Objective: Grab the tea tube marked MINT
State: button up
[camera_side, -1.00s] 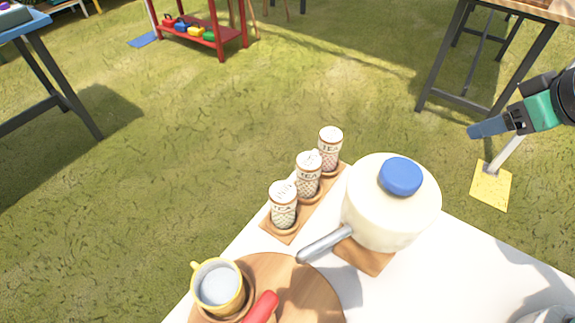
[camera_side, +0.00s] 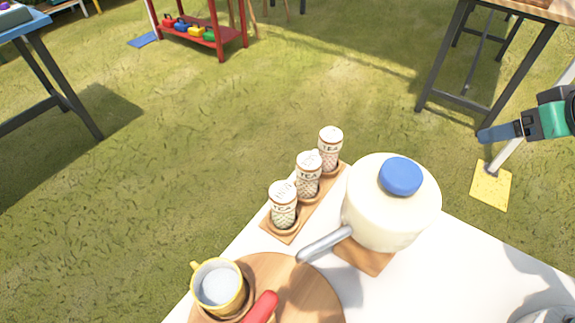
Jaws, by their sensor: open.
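Three white tea tubes marked TEA stand upright in a row on a wooden holder (camera_side: 292,231) at the table's far left edge: the near tube (camera_side: 283,207), the middle tube (camera_side: 308,176) and the far tube (camera_side: 330,149). Their lid lettering is too small to read, so I cannot tell which one is MINT. My gripper (camera_side: 482,136) is at the right, beyond the table and well away from the tubes. It is open and empty, with its blue fingers pointing left, seen nearly edge-on.
A yellow-rimmed cup (camera_side: 218,287) and a red handle (camera_side: 262,308) are on a round wooden board (camera_side: 315,297). The white table (camera_side: 455,275) is clear at the right.

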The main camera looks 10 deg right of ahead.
jog(key=w+a+f+n+g+y, duration=0.1)
jog(key=w+a+n+g+y, duration=0.15)
jog(key=a+n+y, duration=0.35)
jog(key=w+a+f+n+g+y, duration=0.1)
jog(key=w+a+n+g, duration=0.2)
jog(key=a, duration=0.5)
jog(key=n+g+y, duration=0.6)
jog(key=n, duration=0.6)
send_near(284, 191)
jog(key=x, duration=0.4)
jog(key=shift+x, duration=2.2)
grip_shut()
